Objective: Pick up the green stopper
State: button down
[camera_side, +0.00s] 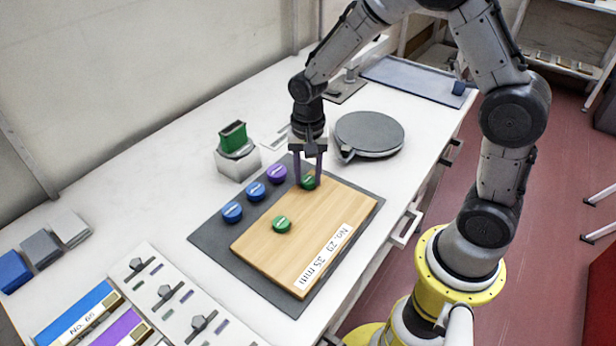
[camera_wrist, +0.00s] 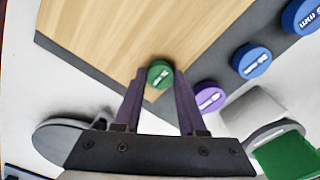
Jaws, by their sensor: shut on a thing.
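A green stopper (camera_side: 308,182) is at the far corner of the wooden board (camera_side: 290,255). My gripper (camera_side: 309,182) points down over that corner, its two fingers on either side of this stopper. In the wrist view the green stopper (camera_wrist: 160,74) sits between the fingertips (camera_wrist: 159,80), and the jaws are shut on it. I cannot tell whether it is clear of the board. A second green stopper (camera_side: 281,224) lies on the board, nearer its left edge.
A purple stopper (camera_side: 277,174) and two blue stoppers (camera_side: 256,192) line the dark mat (camera_side: 215,238) left of the board. A round grey plate (camera_side: 370,134) is behind right. A white block with a green top (camera_side: 236,152) stands behind left.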

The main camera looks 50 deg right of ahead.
notch_tip(320, 180, up, 3)
jog(key=shift+f, duration=0.15)
jog(key=s+r, duration=1.4)
jog(key=r, duration=0.1)
dwell(0.5)
jog(key=shift+r, duration=0.1)
